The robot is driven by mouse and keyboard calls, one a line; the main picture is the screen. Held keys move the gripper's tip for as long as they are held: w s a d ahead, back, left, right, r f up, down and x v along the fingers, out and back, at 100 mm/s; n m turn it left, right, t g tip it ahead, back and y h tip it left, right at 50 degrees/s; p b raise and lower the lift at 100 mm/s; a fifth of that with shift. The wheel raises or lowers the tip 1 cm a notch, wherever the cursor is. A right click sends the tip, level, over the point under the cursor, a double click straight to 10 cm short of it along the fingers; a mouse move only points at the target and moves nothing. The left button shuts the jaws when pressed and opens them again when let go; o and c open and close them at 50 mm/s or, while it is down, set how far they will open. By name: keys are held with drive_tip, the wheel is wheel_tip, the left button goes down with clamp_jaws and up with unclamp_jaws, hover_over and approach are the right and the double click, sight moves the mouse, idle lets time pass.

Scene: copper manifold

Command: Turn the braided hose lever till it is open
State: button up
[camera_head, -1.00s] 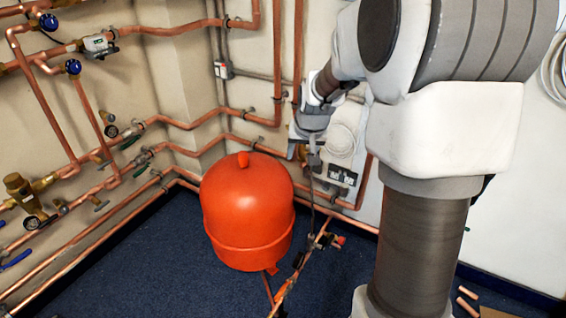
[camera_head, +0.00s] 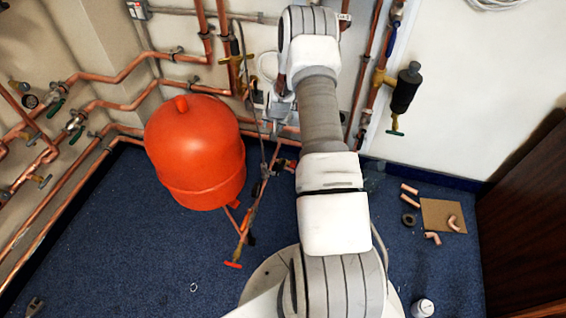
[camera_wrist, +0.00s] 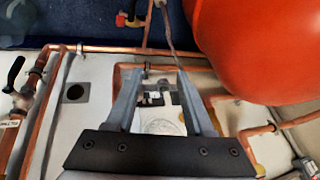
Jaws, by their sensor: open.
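The grey braided hose (camera_head: 256,110) hangs in a thin line behind the red tank's right side and reaches pipework near the floor. It also shows in the wrist view (camera_wrist: 168,40), just beyond my fingertips. A small red handle (camera_head: 291,163) sits on the low pipework near the hose's lower end. A red T-handle (camera_head: 233,264) is at the pipe's near end. I cannot tell which part is the hose's lever. My gripper (camera_wrist: 161,75) is open, with nothing seen held between its fingers. In the head view my arm partly hides it.
The large red tank (camera_head: 195,150) stands left of my arm and fills the wrist view's upper right. Copper pipes run along the walls. A dark cylinder valve (camera_head: 405,90) is on the right wall. Loose copper fittings and a cardboard piece (camera_head: 443,216) lie on the blue floor.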

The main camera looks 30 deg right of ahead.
drive_tip(key=m+p, duration=0.1)
drive_tip(key=m, duration=0.1)
approach(283, 164)
drive_tip(key=b+x, duration=0.3)
drive_tip(key=b, duration=0.1)
drive_tip(key=b+x, duration=0.3)
drive_tip(key=b, duration=0.1)
drive_tip(key=shift+a+f, duration=0.15)
drive_tip(key=shift+f, duration=0.3)
drive_tip(key=shift+w+f+b, duration=0.4)
drive_tip(key=shift+f+b, duration=0.1)
drive_tip(key=shift+f, duration=0.1)
clamp_jaws()
idle(0.5)
